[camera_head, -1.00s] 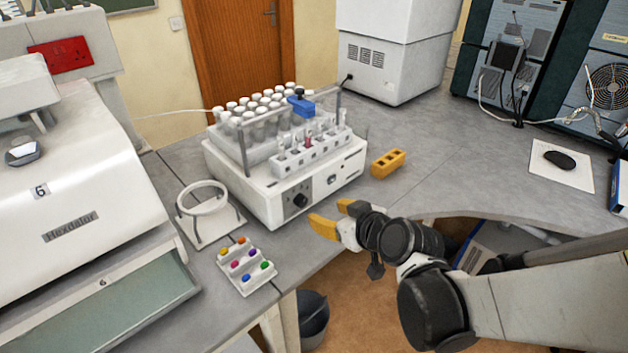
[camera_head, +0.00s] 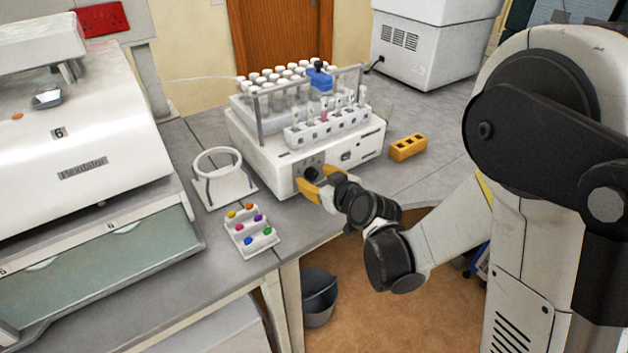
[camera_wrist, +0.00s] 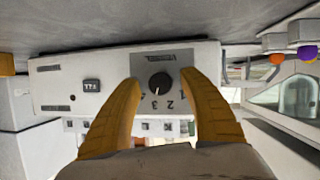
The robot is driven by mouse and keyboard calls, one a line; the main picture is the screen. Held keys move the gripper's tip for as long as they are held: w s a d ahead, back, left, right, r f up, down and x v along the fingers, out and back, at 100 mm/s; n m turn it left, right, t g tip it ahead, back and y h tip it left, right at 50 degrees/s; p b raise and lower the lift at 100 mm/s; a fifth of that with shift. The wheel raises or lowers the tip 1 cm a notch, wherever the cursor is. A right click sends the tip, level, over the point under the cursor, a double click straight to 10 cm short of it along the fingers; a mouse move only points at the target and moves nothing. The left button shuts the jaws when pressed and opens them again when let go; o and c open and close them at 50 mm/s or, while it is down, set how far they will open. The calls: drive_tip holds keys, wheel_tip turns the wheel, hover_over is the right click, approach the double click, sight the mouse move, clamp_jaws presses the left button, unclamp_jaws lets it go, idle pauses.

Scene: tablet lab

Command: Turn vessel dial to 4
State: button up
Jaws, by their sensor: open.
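The vessel dial is a round black knob (camera_wrist: 160,84) on the front panel of a white box-shaped unit (camera_head: 262,164). In the wrist view, which is upside down, a white mark on the knob and the numerals 2 and 3 beside it show; a numeral 4 is not clearly readable. In the head view the dial (camera_head: 311,173) is at the panel's lower left. My gripper (camera_head: 316,188) has yellow fingers and is open in front of the dial. In the wrist view the fingertips (camera_wrist: 160,80) stand either side of the knob, with gaps; contact cannot be told.
Racks of white-capped vials (camera_head: 285,85) stand on the unit. A yellow block (camera_head: 408,148) lies to its right. A white ring stand (camera_head: 222,180) and a tray of coloured pieces (camera_head: 250,238) are to its left. The bench's front edge runs below my gripper.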

drive_tip(key=shift+w+a+f, duration=0.1)
drive_tip(key=shift+w+a, duration=0.05)
drive_tip(key=shift+w, duration=0.15)
clamp_jaws()
drive_tip(key=shift+m+g+y+b, duration=0.45)
drive_tip(key=shift+m+g+y, duration=0.2)
drive_tip(key=shift+m, duration=0.55)
drive_tip(key=m+g+y+b, duration=0.1)
drive_tip(key=m, duration=0.1)
drive_tip(key=shift+m+y, duration=0.35)
drive_tip(key=shift+m, duration=0.05)
